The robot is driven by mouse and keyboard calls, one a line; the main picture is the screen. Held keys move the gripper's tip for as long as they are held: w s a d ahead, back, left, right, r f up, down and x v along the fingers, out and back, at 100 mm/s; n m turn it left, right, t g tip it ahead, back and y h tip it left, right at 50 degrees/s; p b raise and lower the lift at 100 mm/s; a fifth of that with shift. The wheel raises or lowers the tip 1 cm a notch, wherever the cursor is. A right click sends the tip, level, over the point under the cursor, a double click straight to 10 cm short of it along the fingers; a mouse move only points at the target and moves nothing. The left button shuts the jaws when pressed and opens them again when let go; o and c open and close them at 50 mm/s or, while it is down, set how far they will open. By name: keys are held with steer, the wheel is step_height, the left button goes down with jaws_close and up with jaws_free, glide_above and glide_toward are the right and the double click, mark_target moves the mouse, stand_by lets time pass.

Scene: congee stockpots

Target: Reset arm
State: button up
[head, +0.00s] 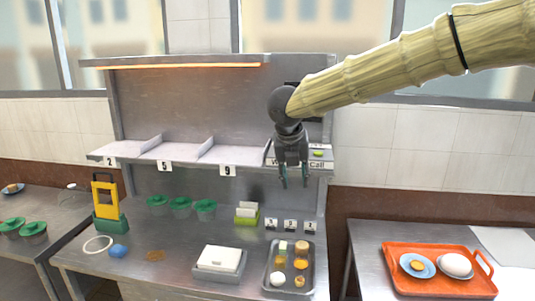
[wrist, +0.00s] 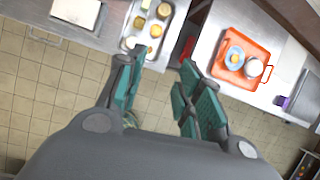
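My gripper (head: 294,176) hangs from my arm in front of the right part of the steel shelf, fingers pointing down. In the wrist view my gripper (wrist: 158,88) has its two teal-padded fingers apart with nothing between them. Its fingers are above the table level and touch nothing that I can see. My arm reaches in from the upper right in the head view.

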steer(key=s+d+f+n+h+b, duration=0.15)
steer(key=d+f+n, duration=0.25)
steer(key=f, duration=0.9)
steer(key=d+f+n+h, duration=0.2)
steer(key=d+f+n, duration=0.25)
steer(key=f, duration=0.75)
steer(key=s+d+f+n, duration=0.1)
steer(key=s+f+n, duration=0.2)
steer(key=f, duration=0.3)
steer(key=s+d+f+n+t+b, duration=0.1)
steer(key=s+f+n, duration=0.15)
steer(key=f, duration=0.35)
steer(key=s+d+f+n, duration=0.1)
steer(key=s+f+n, duration=0.25)
steer(key=f, duration=0.25)
steer(key=s+d+f+n+g+y+b, duration=0.1)
steer(key=s+d+f+n+y, duration=0.1)
steer(key=s+f+n, duration=0.8)
steer(key=s+d+f+n+g+y+b, duration=0.1)
steer(key=s+f+n+g+y, duration=0.15)
steer(key=s+f, duration=0.85)
steer(key=s+n+g, duration=0.2)
steer(key=s+n, duration=0.4)
steer(key=s, duration=1)
steer(key=shift+s+d+y, duration=0.4)
steer(key=shift+d, duration=0.05)
